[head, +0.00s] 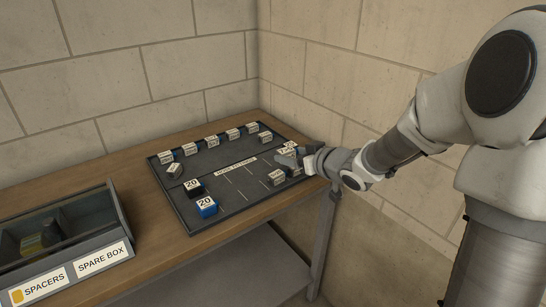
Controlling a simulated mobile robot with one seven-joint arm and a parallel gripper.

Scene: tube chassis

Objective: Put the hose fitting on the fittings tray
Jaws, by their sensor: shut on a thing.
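A wide dark tray (222,209) lies on the wooden bench, with a white label strip (236,167) across its middle, too small to read surely. My gripper (290,156) is over the tray's right end, low and close to its surface. It is shut on a small piece that its fingers mostly hide. A pale labelled block face (287,149) shows right at the fingers; I cannot tell whether it is the held piece or stands behind. I cannot pick out the hose fitting by shape.
Several pale labelled blocks (212,142) line the tray's back. A black block (193,189) and a blue block (206,208), both marked 20, stand front left. Another pale block (277,178) stands near my gripper. A divided bin (118,205) labelled SPACERS and SPARE BOX stands left. Walls close the back and right.

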